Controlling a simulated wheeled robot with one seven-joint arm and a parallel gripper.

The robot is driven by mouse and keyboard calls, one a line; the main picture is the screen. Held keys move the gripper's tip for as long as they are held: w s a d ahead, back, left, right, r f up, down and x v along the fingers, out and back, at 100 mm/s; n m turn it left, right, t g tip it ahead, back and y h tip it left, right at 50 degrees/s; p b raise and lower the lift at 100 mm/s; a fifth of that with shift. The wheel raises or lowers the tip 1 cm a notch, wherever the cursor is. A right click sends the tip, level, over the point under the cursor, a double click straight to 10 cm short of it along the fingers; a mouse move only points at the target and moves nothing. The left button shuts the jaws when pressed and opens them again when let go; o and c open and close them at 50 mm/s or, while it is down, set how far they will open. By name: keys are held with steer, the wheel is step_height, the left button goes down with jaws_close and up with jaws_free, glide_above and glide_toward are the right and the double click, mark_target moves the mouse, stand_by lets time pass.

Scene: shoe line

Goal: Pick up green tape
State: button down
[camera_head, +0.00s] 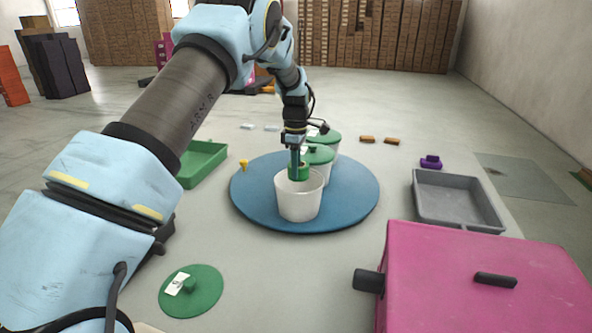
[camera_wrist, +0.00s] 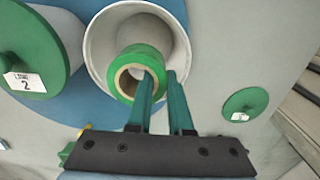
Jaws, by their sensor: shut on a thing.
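The green tape (camera_head: 304,174) is a roll with a pale brown core, at the mouth of an open white pot (camera_head: 299,208). In the wrist view the tape (camera_wrist: 135,58) shows inside the round rim of the pot (camera_wrist: 91,45). My gripper (camera_head: 296,163) points down over the pot and is shut on the tape. In the wrist view my gripper's teal fingers (camera_wrist: 160,76) pinch the tape's near right wall, one finger at the hole and one outside. Whether the tape touches the pot's bottom is hidden.
The pot stands on a blue round table (camera_head: 250,199). Pots with green lids (camera_head: 319,154) stand close behind it. A loose green lid (camera_head: 191,291) lies front left. A green tray (camera_head: 203,158), a grey tray (camera_head: 455,211) and a pink box (camera_head: 480,270) stand around.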

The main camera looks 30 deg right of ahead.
steer(key=shift+r+p, duration=1.55)
steer(key=shift+r, duration=0.3)
